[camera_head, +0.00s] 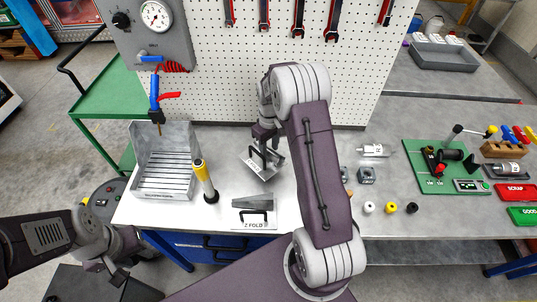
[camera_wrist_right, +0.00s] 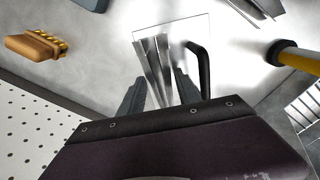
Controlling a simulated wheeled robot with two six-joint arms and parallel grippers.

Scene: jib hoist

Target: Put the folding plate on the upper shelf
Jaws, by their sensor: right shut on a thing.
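A bent, shiny metal folding plate with a black handle (camera_head: 262,160) is over the middle of the white bench top, below my right arm's wrist. In the right wrist view the folded metal (camera_wrist_right: 157,62) lies between the two dark fingers of my right gripper (camera_wrist_right: 160,92), with the black handle beside it. The right gripper (camera_head: 266,138) is shut on it. Another grey plate shape with a black handle is on a white card marked with "FOLD" (camera_head: 253,222) nearer the bench's front edge. My left gripper (camera_head: 112,273) hangs left of the bench, apart from everything; its jaws are unclear. I cannot identify an upper shelf.
A slatted metal tray (camera_head: 165,186) and a yellow-and-black upright tool (camera_head: 205,180) stand left of the plate. A pegboard (camera_head: 300,85) with red-handled wrenches rises behind. To the right are small blocks, coloured knobs and a green fixture (camera_head: 440,170). My right arm hides part of the bench.

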